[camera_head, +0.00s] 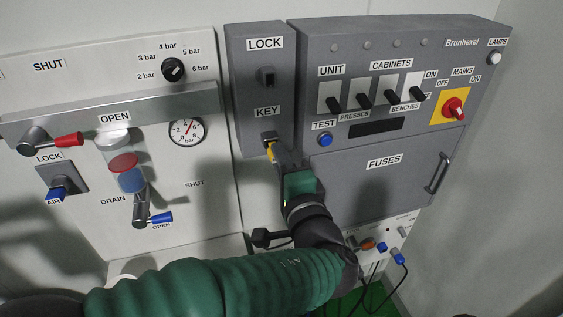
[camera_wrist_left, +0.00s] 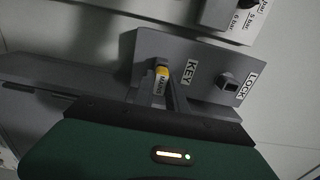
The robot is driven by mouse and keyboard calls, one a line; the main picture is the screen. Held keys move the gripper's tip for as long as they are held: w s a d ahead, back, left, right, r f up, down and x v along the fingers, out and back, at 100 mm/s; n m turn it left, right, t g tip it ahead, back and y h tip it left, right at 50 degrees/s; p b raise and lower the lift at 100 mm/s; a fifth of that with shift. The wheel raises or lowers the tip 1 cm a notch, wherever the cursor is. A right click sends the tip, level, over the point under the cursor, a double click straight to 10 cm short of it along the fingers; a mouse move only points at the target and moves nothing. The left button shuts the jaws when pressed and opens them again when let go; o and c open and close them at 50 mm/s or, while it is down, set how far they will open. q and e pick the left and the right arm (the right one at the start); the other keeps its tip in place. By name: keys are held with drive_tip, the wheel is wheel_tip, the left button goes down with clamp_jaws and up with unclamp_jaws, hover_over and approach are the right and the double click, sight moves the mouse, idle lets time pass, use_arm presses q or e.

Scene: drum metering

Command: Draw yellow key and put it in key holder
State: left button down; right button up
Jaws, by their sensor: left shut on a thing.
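The yellow key (camera_head: 270,151) is at the KEY slot of the grey lock box (camera_head: 238,90), below the black LOCK knob (camera_head: 267,76). My left gripper (camera_head: 273,151) is shut on the yellow key, pointing up at the box face. In the left wrist view, the yellow key (camera_wrist_left: 162,71), with dark lettering on a pale part, sits between the fingers of my left gripper (camera_wrist_left: 162,84), next to the KEY label. The fingers hide how deep it sits in the slot. I cannot tell which thing is the key holder. My right gripper is not in view.
The grey switch cabinet (camera_head: 463,85) adjoins on the right, with the FUSES door (camera_head: 385,180) and its handle (camera_head: 437,172). A valve panel (camera_head: 90,225) with a grey bar (camera_head: 150,106) and gauge (camera_head: 186,132) stands left. Cables hang at lower right.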

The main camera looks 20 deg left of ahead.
use_arm(q)
drive_tip(key=shift+b+x, duration=0.5)
drive_tip(key=shift+x, duration=0.35)
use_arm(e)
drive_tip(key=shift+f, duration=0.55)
use_arm(q)
drive_tip(key=c, duration=1.3)
unclamp_jaws()
